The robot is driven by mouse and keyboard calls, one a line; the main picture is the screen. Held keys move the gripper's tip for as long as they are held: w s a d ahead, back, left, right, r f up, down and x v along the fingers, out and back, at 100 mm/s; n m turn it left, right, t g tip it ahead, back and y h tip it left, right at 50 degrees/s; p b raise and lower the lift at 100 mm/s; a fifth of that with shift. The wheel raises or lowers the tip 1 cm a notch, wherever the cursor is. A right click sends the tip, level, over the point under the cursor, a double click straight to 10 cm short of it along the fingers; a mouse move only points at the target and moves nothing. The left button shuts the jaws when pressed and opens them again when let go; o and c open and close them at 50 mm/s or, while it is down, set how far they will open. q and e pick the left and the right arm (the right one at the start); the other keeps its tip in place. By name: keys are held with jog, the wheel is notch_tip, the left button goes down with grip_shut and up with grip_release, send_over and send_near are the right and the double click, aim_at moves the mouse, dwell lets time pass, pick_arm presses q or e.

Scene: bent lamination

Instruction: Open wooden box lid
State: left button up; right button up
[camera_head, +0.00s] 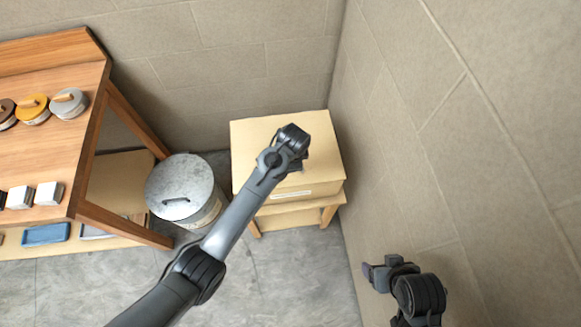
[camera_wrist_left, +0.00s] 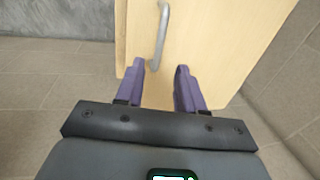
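The pale wooden box (camera_head: 312,130) stands on a low wooden stand against the back wall; its lid is the flat top, which looks shut. My left gripper (camera_head: 298,160) is over the box near its front; the wrist hides its fingers in the head view. In the left wrist view the two purple fingers (camera_wrist_left: 160,66) are open. A grey bar handle (camera_wrist_left: 161,32) on the pale wooden panel (camera_wrist_left: 215,40) lies in line with the gap between them; I cannot tell whether it is between the fingers in depth. My right gripper (camera_head: 385,270) is low at right, away from the box.
A round grey metal bin (camera_head: 185,180) with a lidded top stands left of the box. A wooden shelf table (camera_head: 85,130) at left bears several round lidded tins and small blocks. A block wall (camera_head: 430,120) rises close on the right. The grey floor in front is clear.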

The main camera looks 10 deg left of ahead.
pick_arm(q)
jog(key=shift+w+f+b, duration=0.2)
jog(key=shift+f, duration=0.85)
jog(key=shift+w+f+b, duration=0.15)
jog(key=shift+f+b, duration=0.05)
jog(key=shift+f, duration=0.8)
jog(key=shift+w+f+b, duration=0.2)
jog(key=shift+f, duration=0.85)
grip_shut()
jog(key=shift+a, duration=0.1)
